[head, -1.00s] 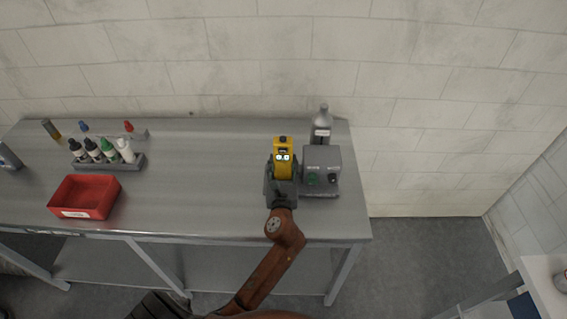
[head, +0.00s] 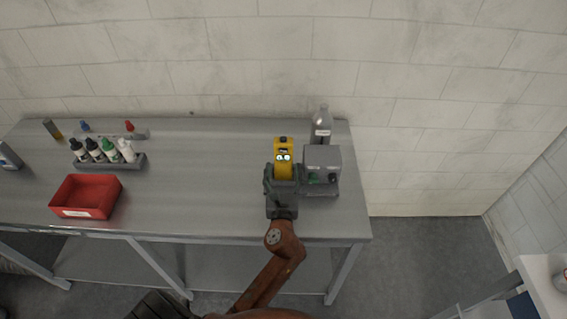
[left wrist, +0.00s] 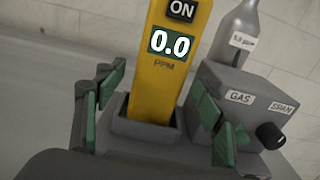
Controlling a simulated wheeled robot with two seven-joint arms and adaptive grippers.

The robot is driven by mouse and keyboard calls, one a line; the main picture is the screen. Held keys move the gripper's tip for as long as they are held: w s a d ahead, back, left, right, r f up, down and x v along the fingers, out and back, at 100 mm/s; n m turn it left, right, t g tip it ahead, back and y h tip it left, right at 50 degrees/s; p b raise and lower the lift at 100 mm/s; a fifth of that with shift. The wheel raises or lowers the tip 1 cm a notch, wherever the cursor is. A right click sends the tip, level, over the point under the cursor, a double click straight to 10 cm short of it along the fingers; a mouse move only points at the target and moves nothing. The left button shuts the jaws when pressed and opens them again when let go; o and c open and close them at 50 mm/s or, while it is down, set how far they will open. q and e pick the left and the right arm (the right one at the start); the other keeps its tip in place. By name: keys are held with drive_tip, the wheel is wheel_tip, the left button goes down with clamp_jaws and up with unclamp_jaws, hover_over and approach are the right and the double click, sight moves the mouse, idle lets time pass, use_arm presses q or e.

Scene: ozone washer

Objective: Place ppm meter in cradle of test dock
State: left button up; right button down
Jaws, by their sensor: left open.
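The yellow ppm meter (head: 283,156) stands upright on the left side of the grey test dock (head: 322,160). In the left wrist view the meter (left wrist: 176,50) reads 0.0 under an ON label, and its lower end is inside the dock's cradle (left wrist: 150,132). My left gripper (head: 282,176) is open in front of the meter. In the left wrist view its green-padded fingers (left wrist: 155,115) are spread on both sides of the meter, apart from it. My right gripper is not in view.
A grey gas bottle (head: 321,124) stands behind the dock. A red bin (head: 86,197) and a rack (head: 112,164) of small bottles are at the left of the metal table (head: 200,180). The table's middle is clear.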

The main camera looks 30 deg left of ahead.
use_arm(q)
drive_tip(key=v, duration=0.8)
drive_tip(key=shift+s, duration=0.1)
idle(1.8)
